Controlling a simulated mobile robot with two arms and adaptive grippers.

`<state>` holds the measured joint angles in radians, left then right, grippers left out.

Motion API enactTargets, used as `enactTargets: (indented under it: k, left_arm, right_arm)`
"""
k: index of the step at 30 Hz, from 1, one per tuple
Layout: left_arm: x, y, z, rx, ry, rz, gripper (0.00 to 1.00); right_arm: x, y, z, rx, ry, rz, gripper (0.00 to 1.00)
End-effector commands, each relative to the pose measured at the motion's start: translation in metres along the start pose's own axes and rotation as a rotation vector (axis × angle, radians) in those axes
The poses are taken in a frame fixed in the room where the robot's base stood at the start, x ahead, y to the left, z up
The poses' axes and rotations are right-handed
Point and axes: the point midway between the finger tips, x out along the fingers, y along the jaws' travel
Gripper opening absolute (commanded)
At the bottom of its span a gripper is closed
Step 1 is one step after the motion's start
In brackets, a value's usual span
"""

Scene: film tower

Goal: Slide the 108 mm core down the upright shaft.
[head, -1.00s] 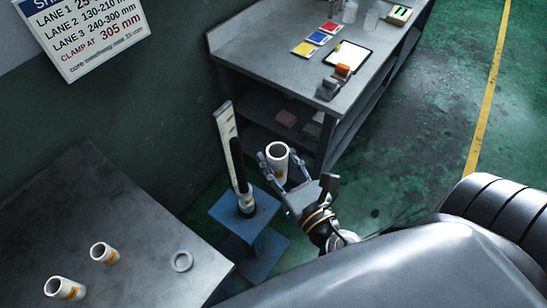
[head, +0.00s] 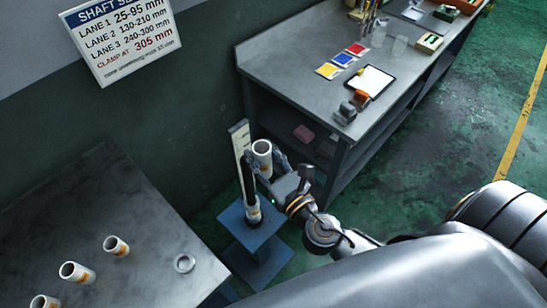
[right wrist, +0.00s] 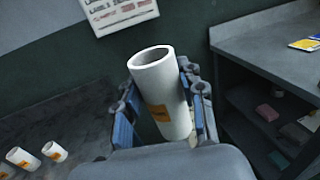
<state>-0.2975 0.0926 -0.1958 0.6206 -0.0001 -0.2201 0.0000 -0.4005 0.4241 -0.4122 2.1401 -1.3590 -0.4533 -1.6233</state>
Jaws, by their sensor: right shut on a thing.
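The white core (head: 262,158) with an orange label is held in my right gripper (head: 267,169). In the right wrist view the core (right wrist: 160,92) stands nearly upright between the fingers, its open mouth up. The dark upright shaft (head: 249,182) rises from a blue stand (head: 236,218), beside a pale scale board (head: 239,146). The held core is close to the shaft's upper part, on its right; I cannot tell how far apart they are. My left gripper is not in view.
The grey workbench (head: 300,50) with a clipboard (head: 371,80) stands behind the gripper. A lane sign (head: 120,40) is on the wall. Green floor on the right is open.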

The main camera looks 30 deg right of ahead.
Motion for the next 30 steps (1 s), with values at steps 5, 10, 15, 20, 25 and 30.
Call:
enactTargets:
  k: [5, 10, 15, 20, 25, 30]
  left_arm:
    - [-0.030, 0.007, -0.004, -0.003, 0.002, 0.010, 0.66]
    - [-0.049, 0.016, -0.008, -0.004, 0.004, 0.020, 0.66]
    - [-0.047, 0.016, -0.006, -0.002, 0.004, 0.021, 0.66]
    - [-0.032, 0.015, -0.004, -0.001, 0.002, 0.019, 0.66]
    - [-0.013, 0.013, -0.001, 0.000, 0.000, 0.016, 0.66]
    - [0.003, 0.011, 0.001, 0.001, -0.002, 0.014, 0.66]
  right_arm:
    - [0.032, 0.004, 0.015, 0.005, 0.001, 0.041, 0.07]
    - [0.058, 0.009, 0.021, 0.016, 0.007, 0.080, 0.07]
    - [0.072, 0.013, 0.010, 0.026, 0.014, 0.108, 0.07]
    - [0.072, 0.013, -0.005, 0.026, 0.012, 0.107, 0.07]
    - [0.071, 0.014, -0.023, 0.026, 0.012, 0.106, 0.07]
    - [0.071, 0.014, -0.040, 0.026, 0.012, 0.105, 0.07]
